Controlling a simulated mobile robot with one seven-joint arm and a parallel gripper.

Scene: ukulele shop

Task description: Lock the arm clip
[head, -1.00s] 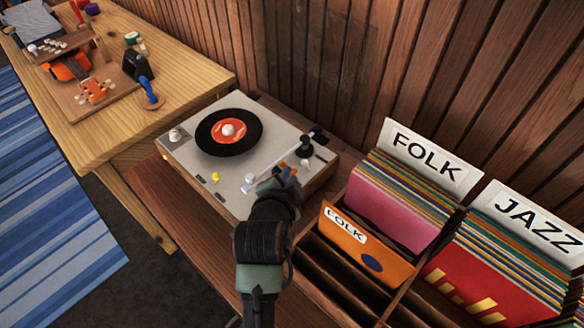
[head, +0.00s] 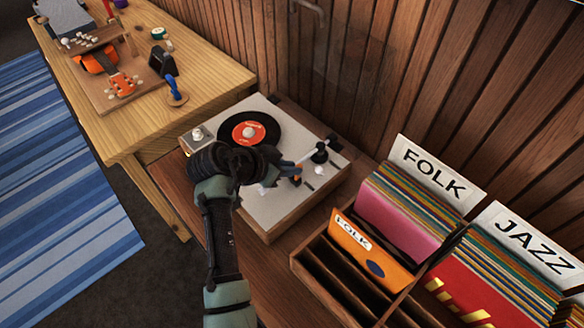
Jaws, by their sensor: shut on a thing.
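The turntable (head: 285,215) has a pale deck in a wooden case and stands on the wooden bench. A black record with a red label (head: 262,127) lies on its platter. The dark tonearm pivot (head: 320,154) stands at the right of the deck, with a white knob (head: 319,170) beside it. My gripper (head: 296,176) reaches over the deck from the left, just left of the pivot, at the tonearm. It is shut on a small part there, which I take to be the arm clip. The fingers hide the clip, so its position is unclear. My arm covers the front left of the deck.
Record bins with FOLK (head: 432,172) and JAZZ (head: 535,240) signs stand close at the right. An orange FOLK sleeve (head: 375,256) leans at their front. A wooden workbench (head: 205,85) with an orange ukulele (head: 98,62) is at the back left. A plank wall stands behind.

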